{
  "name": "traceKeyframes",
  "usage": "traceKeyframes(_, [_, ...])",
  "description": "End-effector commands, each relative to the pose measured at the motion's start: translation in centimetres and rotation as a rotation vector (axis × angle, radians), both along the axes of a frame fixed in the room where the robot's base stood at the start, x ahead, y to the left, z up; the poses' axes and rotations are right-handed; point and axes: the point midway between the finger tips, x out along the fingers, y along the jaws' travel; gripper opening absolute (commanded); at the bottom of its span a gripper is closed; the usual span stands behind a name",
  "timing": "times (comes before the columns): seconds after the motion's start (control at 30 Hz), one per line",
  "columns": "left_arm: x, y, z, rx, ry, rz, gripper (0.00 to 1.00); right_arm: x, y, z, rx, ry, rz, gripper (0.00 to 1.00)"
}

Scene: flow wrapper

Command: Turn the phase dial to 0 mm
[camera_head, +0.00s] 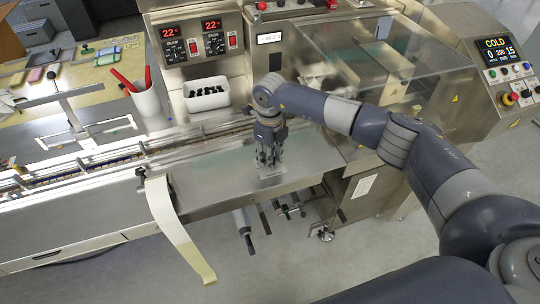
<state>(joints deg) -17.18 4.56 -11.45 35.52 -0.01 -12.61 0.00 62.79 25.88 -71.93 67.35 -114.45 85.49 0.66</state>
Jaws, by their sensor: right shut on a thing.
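My right gripper (268,158) points down at the steel deck (215,172) in front of the machine. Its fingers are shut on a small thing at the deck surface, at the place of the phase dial. The fingers hide the dial, so its mark and angle cannot be read. A pale square plate (272,173) shows at the fingertips. A small white display (270,38) is on the steel housing above; its digits are too small to read surely. My left gripper is not in view.
A white bin (207,94) of dark parts and a white cup (147,103) with red-handled tools stand behind the deck. A clear guard (375,60) is at the right. A pale film strip (168,215) hangs over the front edge. The deck left of my gripper is bare.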

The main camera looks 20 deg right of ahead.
Motion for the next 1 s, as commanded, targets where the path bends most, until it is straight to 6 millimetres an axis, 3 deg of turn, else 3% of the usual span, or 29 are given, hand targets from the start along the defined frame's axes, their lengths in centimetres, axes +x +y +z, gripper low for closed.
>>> traceKeyframes(0.27, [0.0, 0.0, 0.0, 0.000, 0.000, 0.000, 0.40, 0.0, 0.0, 0.1, -0.001, -0.001, 0.000, 0.04])
traceKeyframes(0.3, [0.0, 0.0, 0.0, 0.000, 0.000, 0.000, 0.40, 0.0, 0.0, 0.1, -0.001, -0.001, 0.000, 0.32])
traceKeyframes(0.37, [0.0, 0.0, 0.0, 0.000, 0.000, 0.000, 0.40, 0.0, 0.0, 0.0, -0.001, -0.001, 0.000, 0.46])
traceKeyframes(0.4, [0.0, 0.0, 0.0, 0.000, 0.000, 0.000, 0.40, 0.0, 0.0, 0.0, 0.000, -0.001, 0.000, 0.48])
traceKeyframes(0.77, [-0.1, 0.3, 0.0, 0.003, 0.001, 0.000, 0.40, 0.1, 0.0, 0.3, 0.000, -0.002, 0.001, 0.48])
traceKeyframes(1.0, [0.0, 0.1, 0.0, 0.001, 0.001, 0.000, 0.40, 0.2, -0.1, 4.1, 0.000, -0.005, 0.001, 0.48])
